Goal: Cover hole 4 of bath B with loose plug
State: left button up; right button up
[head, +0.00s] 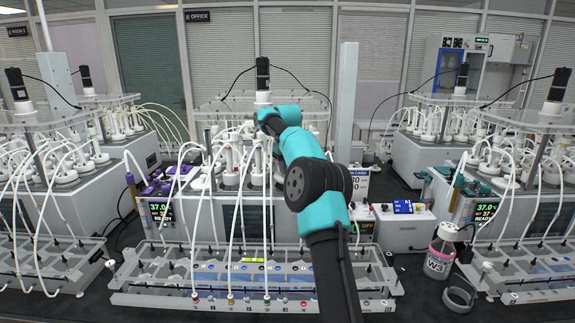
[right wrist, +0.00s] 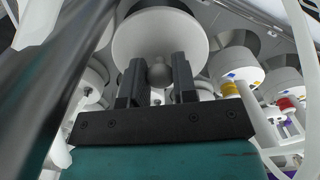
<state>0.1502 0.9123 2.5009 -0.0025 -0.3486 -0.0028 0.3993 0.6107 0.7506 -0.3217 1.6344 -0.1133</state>
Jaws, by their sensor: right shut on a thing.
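In the right wrist view my right gripper (right wrist: 158,76) is shut on the small grey knob of a wide, round white piece (right wrist: 160,36), which looks like the loose plug. The hole beneath it is hidden, so I cannot tell whether the plug is seated. In the head view my right arm reaches over the middle bath (head: 225,205), among its white-capped bottles; the gripper and plug are hidden there behind the arm. I cannot read which bath is B, nor the hole numbers. My left gripper is not in view.
White bottle caps (right wrist: 232,66) with coloured bands stand close right of the gripper, and looping white tubes hang around it. A black stirrer motor (head: 263,76) tops the middle bath. A W3 bottle (head: 440,252) stands at the right; similar baths flank both sides.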

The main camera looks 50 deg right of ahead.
jog(key=shift+f, duration=1.35)
jog(key=o, duration=1)
